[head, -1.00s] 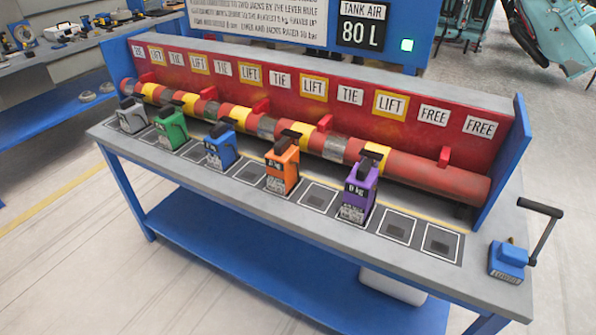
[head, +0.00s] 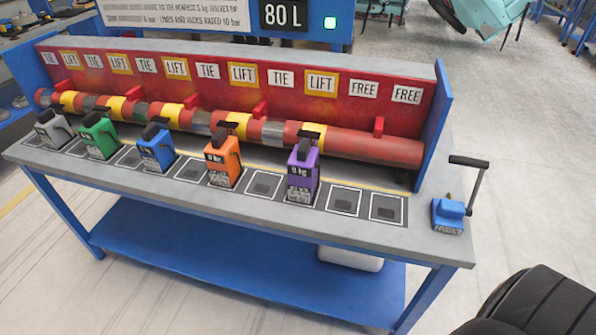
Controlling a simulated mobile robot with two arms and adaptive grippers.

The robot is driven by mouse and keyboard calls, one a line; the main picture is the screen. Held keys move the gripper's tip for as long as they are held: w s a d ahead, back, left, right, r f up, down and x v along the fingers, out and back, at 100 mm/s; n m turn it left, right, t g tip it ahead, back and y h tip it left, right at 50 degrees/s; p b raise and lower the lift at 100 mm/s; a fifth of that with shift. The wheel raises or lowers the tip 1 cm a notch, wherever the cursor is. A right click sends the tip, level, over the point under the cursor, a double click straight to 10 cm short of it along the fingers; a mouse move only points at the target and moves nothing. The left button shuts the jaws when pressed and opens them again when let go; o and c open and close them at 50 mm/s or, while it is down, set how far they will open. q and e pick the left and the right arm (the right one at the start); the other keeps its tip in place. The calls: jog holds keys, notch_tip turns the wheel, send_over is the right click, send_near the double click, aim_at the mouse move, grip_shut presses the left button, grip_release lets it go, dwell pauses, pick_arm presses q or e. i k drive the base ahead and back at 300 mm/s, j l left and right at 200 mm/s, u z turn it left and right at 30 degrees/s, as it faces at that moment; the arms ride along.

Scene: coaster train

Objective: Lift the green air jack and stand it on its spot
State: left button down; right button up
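The green air jack (head: 99,136) stands upright on the grey bench top (head: 262,221), second from the left in the row of jacks, in front of the red pipe (head: 360,146). A grey jack (head: 53,130) stands to its left. A blue jack (head: 157,150), an orange jack (head: 222,160) and a purple jack (head: 302,173) stand to its right. White-outlined spots with dark pads show along the bench, some empty, such as the one right of the purple jack (head: 343,201). Neither of my grippers is in view.
Signs reading LIFT, TIE and FREE line the red back panel (head: 340,105). A blue hand-crank box (head: 448,215) sits at the bench's right end. A blue lower shelf (head: 200,245) runs beneath. A black rounded object (head: 540,305) fills the lower right corner. Floor in front is clear.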

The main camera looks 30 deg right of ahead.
aim_at(99, 133)
jog(key=i+j+z, duration=0.2)
jog(key=z, duration=0.3)
jog(key=i+j+z, duration=0.15)
jog(key=z, duration=0.3)
jog(key=j, duration=0.1)
